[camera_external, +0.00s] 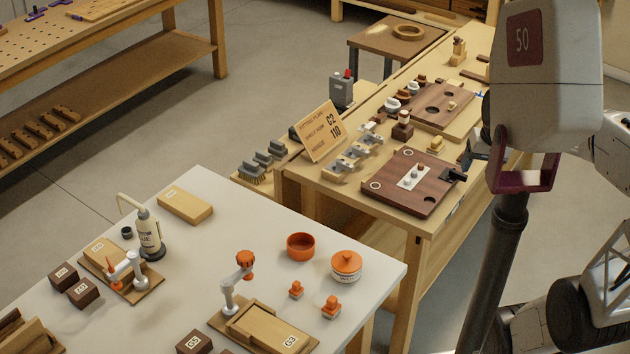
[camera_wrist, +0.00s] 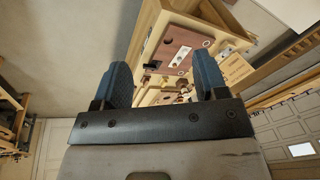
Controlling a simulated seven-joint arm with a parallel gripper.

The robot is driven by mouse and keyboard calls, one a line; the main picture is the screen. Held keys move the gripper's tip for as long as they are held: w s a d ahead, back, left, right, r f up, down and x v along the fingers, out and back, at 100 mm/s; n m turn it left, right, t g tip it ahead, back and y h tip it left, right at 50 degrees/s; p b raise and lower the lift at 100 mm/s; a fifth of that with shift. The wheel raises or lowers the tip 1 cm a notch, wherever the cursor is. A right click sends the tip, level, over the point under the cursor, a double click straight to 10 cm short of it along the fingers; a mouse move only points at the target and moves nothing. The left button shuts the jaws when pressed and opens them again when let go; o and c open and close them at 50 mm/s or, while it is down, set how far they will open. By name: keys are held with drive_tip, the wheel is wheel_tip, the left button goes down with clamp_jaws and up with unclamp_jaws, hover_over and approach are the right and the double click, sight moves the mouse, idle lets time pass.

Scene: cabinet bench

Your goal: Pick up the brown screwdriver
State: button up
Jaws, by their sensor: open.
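I cannot make out a brown screwdriver in either view. My gripper (camera_wrist: 163,80) shows in the wrist view with its two blue-padded fingers wide apart and nothing between them. It is above the wooden bench, whose parts show beyond the fingers. In the external view my arm hangs at the right, beside the bench; its fingers are not clearly visible there. A dark brown board (camera_external: 390,195) with a pale plate (camera_external: 413,177) lies on the bench; the board also shows between the fingers in the wrist view (camera_wrist: 178,38).
The bench also holds a sign (camera_external: 322,130), grey clamps (camera_external: 345,160) and a second board (camera_external: 440,105). Bare floor lies left of the bench.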

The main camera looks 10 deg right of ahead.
drive_tip(key=w+a+f+m+y, duration=0.15)
drive_tip(key=w+m, duration=0.25)
drive_tip(key=w, duration=0.7)
drive_tip(key=w+f+m+t+y, duration=0.1)
drive_tip(key=w+f+m+y, duration=0.25)
drive_tip(key=w, duration=0.85)
drive_tip(key=w+a+f+m+y, duration=0.15)
drive_tip(key=w+m, duration=0.25)
drive_tip(key=w, duration=0.7)
drive_tip(key=m+t+y, duration=0.2)
drive_tip(key=m+t, duration=0.4)
drive_tip(key=m, duration=0.7)
approach(404, 120)
drive_tip(key=w+f, duration=0.1)
drive_tip(key=w+a+f, duration=0.1)
drive_tip(key=shift+w+a+f, duration=0.1)
drive_tip(key=shift+w+a, duration=0.05)
drive_tip(key=shift+w, duration=0.2)
drive_tip(key=shift+x, duration=1.25)
drive_tip(key=shift+w+a, duration=0.1)
drive_tip(key=shift+x, duration=2.5)
